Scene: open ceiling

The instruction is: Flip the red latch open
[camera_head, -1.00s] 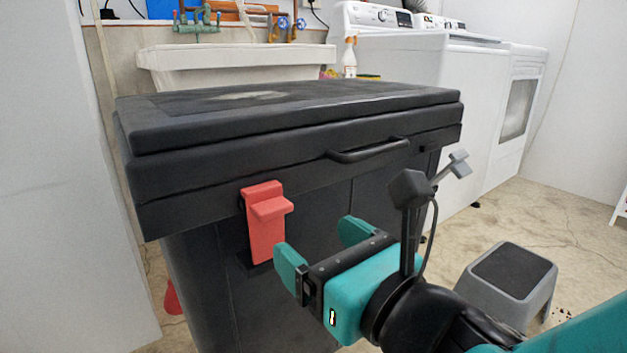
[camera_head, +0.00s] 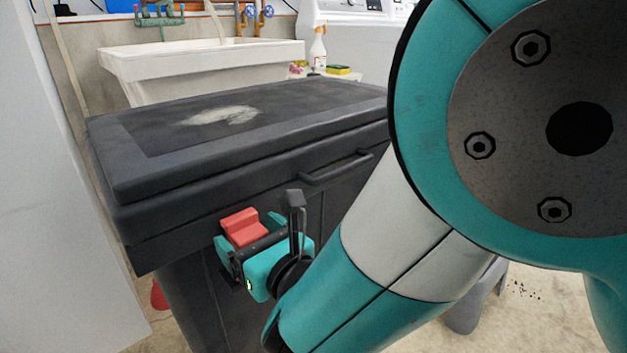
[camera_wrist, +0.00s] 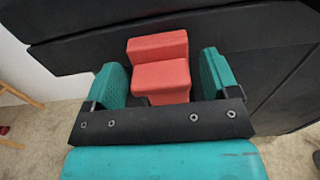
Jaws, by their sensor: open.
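The red latch (camera_head: 243,226) is on the front of a black lidded bin (camera_head: 300,141), just below the lid edge. In the wrist view the latch (camera_wrist: 160,68) shows its stepped upper part, and its lower end is hidden behind my gripper's black crossbar. My gripper (camera_head: 248,232) is open, with one teal finger on each side of the latch. In the wrist view the fingers (camera_wrist: 165,75) show gaps to the latch on both sides, the right one narrower. The bin's lid is down.
A black handle (camera_head: 338,169) sticks out of the bin front to the right of the latch. A white sink (camera_head: 200,66) stands behind the bin. A grey stool (camera_head: 470,312) is partly hidden behind my arm. A pale wall (camera_head: 50,200) is close on the left.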

